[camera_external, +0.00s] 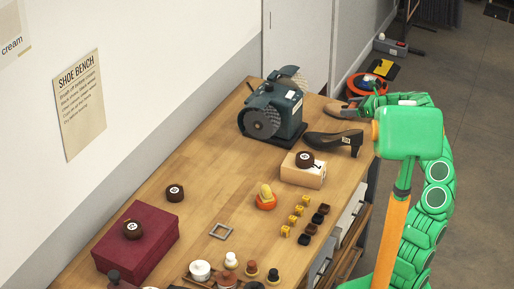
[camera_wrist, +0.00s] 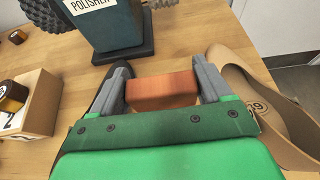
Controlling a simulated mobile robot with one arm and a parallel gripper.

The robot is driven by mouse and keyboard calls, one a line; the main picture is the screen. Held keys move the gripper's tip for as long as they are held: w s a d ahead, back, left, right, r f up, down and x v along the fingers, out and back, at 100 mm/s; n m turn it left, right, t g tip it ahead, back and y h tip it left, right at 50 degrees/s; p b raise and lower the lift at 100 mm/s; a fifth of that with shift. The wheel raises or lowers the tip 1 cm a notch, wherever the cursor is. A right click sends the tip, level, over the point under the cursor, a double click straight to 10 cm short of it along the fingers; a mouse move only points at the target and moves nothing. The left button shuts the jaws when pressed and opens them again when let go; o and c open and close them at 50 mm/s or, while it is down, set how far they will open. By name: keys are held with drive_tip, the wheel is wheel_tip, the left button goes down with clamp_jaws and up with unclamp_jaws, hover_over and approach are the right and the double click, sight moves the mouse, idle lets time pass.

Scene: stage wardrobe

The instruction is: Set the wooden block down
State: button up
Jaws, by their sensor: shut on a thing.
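The wooden block (camera_wrist: 162,91) is reddish brown and lies crosswise between the two grey fingers of my gripper (camera_wrist: 161,86) in the wrist view. The fingers are shut on its ends. Bench top shows beyond the block; I cannot tell whether the block touches it. The wooden bench (camera_external: 160,165) runs from lower left to upper right.
A black heeled shoe (camera_external: 333,141) lies close on the left of my gripper, a tan shoe piece (camera_wrist: 255,88) on the right. The polisher (camera_wrist: 108,24) stands ahead. A pale box (camera_external: 303,174) carries a dark tin.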

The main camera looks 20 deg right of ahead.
drive_tip(key=shift+f, duration=5.05)
drive_tip(key=o, duration=1)
drive_tip(key=shift+f, duration=0.1)
drive_tip(key=shift+c, duration=0.2)
drive_tip(key=shift+s+d+r, duration=0.15)
drive_tip(key=shift+r, duration=0.1)
drive_tip(key=v, duration=1.1)
drive_tip(key=shift+s+d+r, duration=0.15)
